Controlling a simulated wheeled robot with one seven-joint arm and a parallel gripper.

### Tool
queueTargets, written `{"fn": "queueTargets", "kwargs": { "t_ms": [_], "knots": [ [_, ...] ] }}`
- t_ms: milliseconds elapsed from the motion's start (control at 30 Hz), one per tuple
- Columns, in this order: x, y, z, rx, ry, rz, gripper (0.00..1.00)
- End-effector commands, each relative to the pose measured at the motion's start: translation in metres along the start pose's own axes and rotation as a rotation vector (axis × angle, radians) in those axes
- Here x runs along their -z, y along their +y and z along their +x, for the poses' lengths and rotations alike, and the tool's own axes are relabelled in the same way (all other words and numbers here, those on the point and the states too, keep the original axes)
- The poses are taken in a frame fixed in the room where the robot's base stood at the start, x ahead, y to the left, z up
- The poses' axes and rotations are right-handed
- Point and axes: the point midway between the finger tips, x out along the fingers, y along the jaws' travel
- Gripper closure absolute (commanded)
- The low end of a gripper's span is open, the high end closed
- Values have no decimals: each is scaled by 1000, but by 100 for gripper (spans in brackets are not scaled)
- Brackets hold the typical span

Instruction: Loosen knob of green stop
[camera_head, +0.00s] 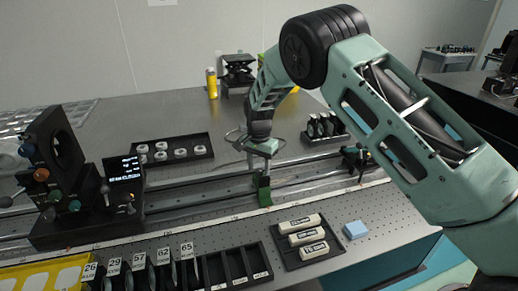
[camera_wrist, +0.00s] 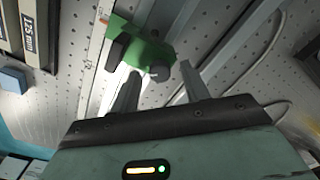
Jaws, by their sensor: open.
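The green stop (camera_head: 264,196) sits on the rail (camera_head: 215,196) in the middle of the table. In the wrist view the green stop (camera_wrist: 148,52) is just beyond the fingertips, with a dark block at its left side. A small grey round part, which looks like its knob (camera_wrist: 160,73), faces my gripper (camera_wrist: 160,71). My gripper is open, with one finger on each side of the knob's line. I cannot tell whether the fingers touch it. In the head view my gripper (camera_head: 259,164) is directly above the stop and hides part of it.
A dark mount with knobs (camera_head: 75,200) and a lit display stands on the rail to the left. A rack of numbered slots (camera_head: 180,272), a tray of labelled bars (camera_head: 302,240) and a blue block (camera_head: 355,230) lie in front. A tray of round parts (camera_head: 170,152) is behind.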

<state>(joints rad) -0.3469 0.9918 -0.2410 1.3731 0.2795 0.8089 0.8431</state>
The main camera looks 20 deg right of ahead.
Motion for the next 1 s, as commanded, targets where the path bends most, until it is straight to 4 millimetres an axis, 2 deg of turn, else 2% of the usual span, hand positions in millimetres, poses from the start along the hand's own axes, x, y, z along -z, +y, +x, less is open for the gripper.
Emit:
{"fn": "queueTargets", "kwargs": {
  "t_ms": [167, 600, 800, 1000],
  "knots": [
    [0, -1, -30, 5, 2, 0, 54],
    [1, -1, -131, 4, 3, 0, 54],
    [0, 0, -159, 2, 1, 0, 54],
    [0, 0, -168, 0, 1, 0, 54]
  ]
}}
